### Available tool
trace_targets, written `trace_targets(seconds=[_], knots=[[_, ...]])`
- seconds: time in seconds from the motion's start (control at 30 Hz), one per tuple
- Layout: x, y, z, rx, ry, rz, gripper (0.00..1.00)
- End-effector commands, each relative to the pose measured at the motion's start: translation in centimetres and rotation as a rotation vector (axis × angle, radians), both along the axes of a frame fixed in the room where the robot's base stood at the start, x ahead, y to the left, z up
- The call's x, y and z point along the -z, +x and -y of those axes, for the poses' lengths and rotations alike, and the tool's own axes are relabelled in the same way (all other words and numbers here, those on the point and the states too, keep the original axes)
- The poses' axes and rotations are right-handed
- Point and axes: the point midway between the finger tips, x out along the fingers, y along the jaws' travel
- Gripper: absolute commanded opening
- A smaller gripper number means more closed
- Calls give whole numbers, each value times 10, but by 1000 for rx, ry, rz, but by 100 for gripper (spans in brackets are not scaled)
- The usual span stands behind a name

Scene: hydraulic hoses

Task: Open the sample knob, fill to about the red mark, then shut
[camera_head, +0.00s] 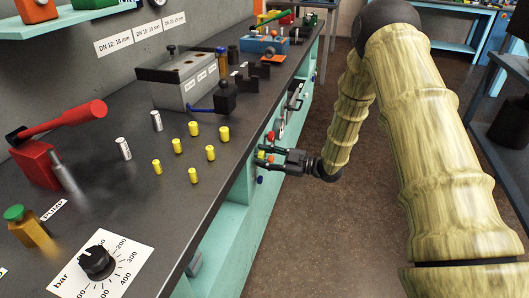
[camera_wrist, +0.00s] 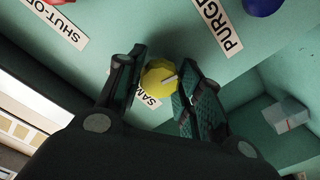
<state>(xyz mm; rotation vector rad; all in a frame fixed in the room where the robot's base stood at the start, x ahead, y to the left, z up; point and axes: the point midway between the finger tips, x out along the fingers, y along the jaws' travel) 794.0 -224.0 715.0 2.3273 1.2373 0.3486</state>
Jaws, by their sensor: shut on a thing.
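The yellow sample knob (camera_wrist: 157,79) sits on the teal panel between my gripper's (camera_wrist: 160,68) two fingers in the wrist view. A pale line marks its face, and its label reads "SAM", the rest hidden. My gripper is shut on the knob, with a finger on each side. In the head view my gripper (camera_head: 265,156) reaches the bench's teal front from the right, with a bit of yellow between its fingers.
A red knob (camera_head: 271,135) labelled "SHUT-OFF" and a blue knob (camera_head: 260,180) labelled "PURGE" flank the sample knob. A small clear block (camera_wrist: 289,115) stands at the right of the wrist view. Yellow and silver fittings stand on the dark bench top (camera_head: 130,205). The floor is open.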

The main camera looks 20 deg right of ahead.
Motion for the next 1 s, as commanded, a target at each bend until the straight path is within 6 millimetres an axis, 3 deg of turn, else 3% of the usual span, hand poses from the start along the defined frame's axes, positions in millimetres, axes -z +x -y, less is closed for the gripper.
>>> trace_targets(seconds=[0.23, 0.63, 0.67, 0.77, 1.0], knots=[[-2, 0, 1, 1, 90, -133, 12], [0, 0, 1, 1, 106, -156, 12], [0, 0, 1, 1, 105, -156, 40], [0, 0, 1, 1, 105, -156, 58], [0, 0, 0, 1, 106, -156, 58]])
